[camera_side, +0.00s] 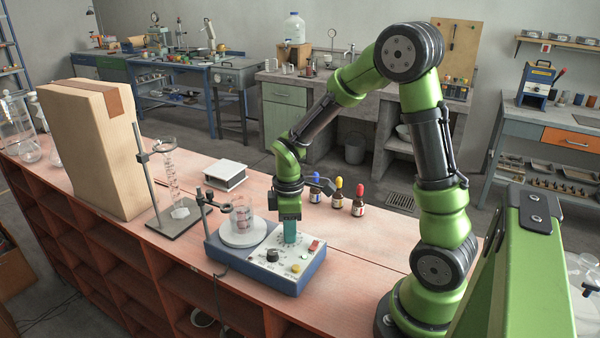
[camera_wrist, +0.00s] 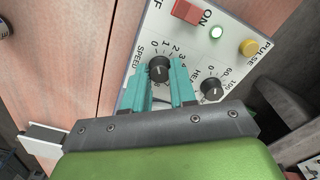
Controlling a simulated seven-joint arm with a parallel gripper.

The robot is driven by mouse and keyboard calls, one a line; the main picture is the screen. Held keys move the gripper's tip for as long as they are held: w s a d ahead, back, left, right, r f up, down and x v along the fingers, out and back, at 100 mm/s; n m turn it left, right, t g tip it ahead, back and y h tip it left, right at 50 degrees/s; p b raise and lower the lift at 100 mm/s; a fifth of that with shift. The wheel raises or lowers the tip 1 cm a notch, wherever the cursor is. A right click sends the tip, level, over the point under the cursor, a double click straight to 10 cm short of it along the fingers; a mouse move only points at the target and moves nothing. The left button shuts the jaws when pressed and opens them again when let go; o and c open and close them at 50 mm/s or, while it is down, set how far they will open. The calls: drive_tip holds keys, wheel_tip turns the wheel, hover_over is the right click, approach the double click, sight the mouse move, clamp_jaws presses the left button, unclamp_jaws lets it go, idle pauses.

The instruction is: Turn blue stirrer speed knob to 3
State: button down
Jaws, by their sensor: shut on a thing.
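The blue stirrer (camera_side: 250,277) stands on the bench with a pale control panel facing up. In the wrist view, its black speed knob (camera_wrist: 159,69) sits between the teal fingers of my gripper (camera_wrist: 161,78). The fingers are shut on the knob, one on each side. A small pale mark shows on the knob, but I cannot tell exactly which number it points at. The printed numbers around it, including 3, show beyond the knob. In the side view, my gripper (camera_side: 290,232) points down on the panel and hides the speed knob.
The heat knob (camera_wrist: 211,88) is close to the right finger. A red switch (camera_wrist: 193,12), a lit lamp (camera_wrist: 216,31) and a yellow pulse button (camera_wrist: 249,47) share the panel. A glass beaker (camera_side: 242,217) stands on the stirrer's plate. Dropper bottles (camera_side: 337,199) stand behind.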

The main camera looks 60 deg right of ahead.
drive_tip(key=shift+m, duration=0.4)
drive_tip(key=m, duration=0.2)
drive_tip(key=shift+m, duration=0.4)
drive_tip(key=m, duration=0.3)
drive_tip(key=shift+m, duration=0.4)
drive_tip(key=m, duration=0.3)
drive_tip(key=shift+m, duration=2.1)
drive_tip(key=c, duration=0.9)
unclamp_jaws()
